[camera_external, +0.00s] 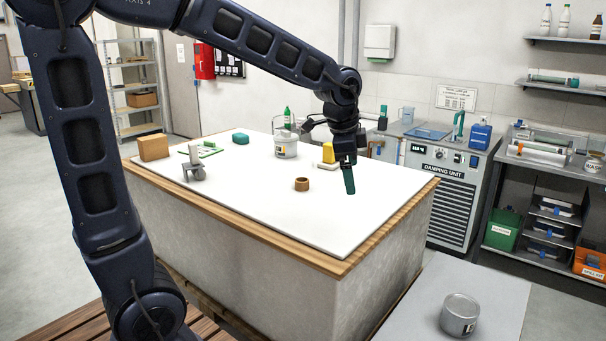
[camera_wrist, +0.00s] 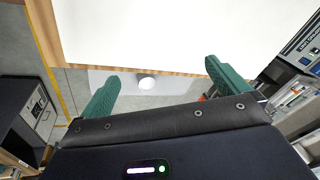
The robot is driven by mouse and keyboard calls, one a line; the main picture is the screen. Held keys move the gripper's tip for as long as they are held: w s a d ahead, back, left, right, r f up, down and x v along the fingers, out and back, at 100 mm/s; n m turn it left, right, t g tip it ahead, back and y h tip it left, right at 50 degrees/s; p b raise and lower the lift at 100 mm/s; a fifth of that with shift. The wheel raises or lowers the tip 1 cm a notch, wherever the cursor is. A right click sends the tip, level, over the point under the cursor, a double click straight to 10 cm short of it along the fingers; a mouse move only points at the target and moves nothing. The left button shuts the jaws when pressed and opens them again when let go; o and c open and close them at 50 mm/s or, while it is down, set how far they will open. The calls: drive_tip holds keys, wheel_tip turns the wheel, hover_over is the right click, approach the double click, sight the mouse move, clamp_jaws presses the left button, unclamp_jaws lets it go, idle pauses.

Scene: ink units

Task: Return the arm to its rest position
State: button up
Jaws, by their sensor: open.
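My gripper (camera_external: 348,178) hangs from my extended dark arm above the right part of the white worktop (camera_external: 270,215), with its green fingers pointing down. In the wrist view my gripper (camera_wrist: 162,82) shows two green fingers spread wide apart with nothing between them. The worktop (camera_wrist: 150,30) fills the top of that view, with its wooden edge below. How high the fingertips are above the worktop is hard to tell.
The worktop's front is clear.

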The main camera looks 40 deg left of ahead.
drive_tip(key=s+a+n, duration=0.6)
drive_tip(key=s+a, duration=0.1)
drive_tip(key=s, duration=0.4)
drive_tip(key=s+a+n+t, duration=0.1)
drive_tip(key=s+a+n, duration=0.5)
drive_tip(key=s, duration=0.6)
drive_tip(key=a, duration=0.2)
drive_tip(key=shift+a+r+y, duration=0.3)
